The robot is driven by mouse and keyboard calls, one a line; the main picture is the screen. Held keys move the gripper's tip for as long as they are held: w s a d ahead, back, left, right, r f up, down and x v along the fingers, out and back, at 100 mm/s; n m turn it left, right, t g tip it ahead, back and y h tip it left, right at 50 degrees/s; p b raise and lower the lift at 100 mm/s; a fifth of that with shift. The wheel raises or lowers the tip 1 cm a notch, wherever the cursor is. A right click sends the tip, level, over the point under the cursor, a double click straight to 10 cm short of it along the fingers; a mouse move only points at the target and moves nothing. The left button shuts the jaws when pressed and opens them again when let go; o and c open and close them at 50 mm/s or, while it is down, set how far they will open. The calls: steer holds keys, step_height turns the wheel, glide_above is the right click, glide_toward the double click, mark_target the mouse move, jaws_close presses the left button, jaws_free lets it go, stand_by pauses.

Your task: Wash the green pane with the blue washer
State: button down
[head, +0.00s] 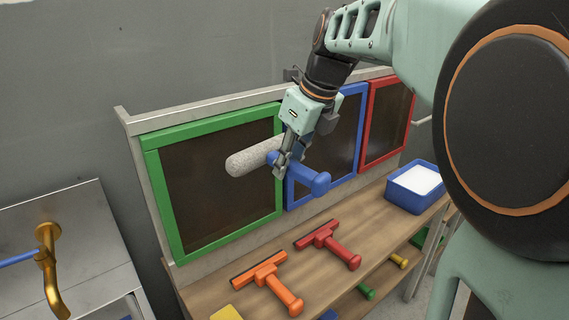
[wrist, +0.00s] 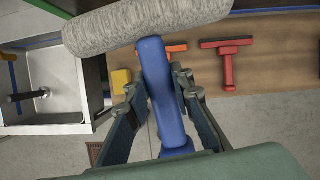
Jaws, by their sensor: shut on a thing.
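The green pane (head: 222,185) is a dark panel in a green frame, at the left of a row of three. My gripper (head: 285,166) is shut on the blue handle of the blue washer (head: 254,157), which has a grey fluffy roller head. The washer's head overlaps the right part of the green pane in the head view; I cannot tell whether it touches. In the wrist view the washer head (wrist: 145,26) spans the top and its blue handle runs down between my fingers (wrist: 165,105).
A blue-framed pane (head: 338,150) and a red-framed pane (head: 386,118) stand to the right. On the wooden bench lie an orange squeegee (head: 268,281) and a red squeegee (head: 328,243). A blue tub (head: 406,203) with white contents stands at the right. A sink with a brass tap (head: 47,260) is at the left.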

mark_target(267, 144)
steer(key=shift+a+r+m+t, duration=0.25)
steer(key=shift+r+m+t, duration=0.15)
steer(key=shift+r+m, duration=0.3)
steer(key=shift+w+a+f+p, duration=0.1)
steer(key=shift+w+a+p, duration=0.1)
steer(key=shift+w+a, duration=0.45)
steer(key=shift+w+a+p, duration=0.2)
steer(key=shift+w+a, duration=0.1)
steer(key=shift+w, duration=0.5)
steer(key=shift+w+a+f+p, duration=0.1)
steer(key=shift+w+a+p, duration=0.1)
steer(key=shift+w+a, duration=0.45)
steer(key=shift+w+d, duration=0.1)
steer(key=shift+d, duration=0.05)
steer(key=shift+w+a+r+p, duration=0.1)
steer(key=shift+w+a+p, duration=0.35)
steer(key=shift+w+p, duration=0.35)
steer(key=shift+s, duration=0.15)
step_height(267, 144, down, 28)
steer(key=b, duration=1.1)
steer(key=shift+r, duration=0.2)
stand_by(1.7)
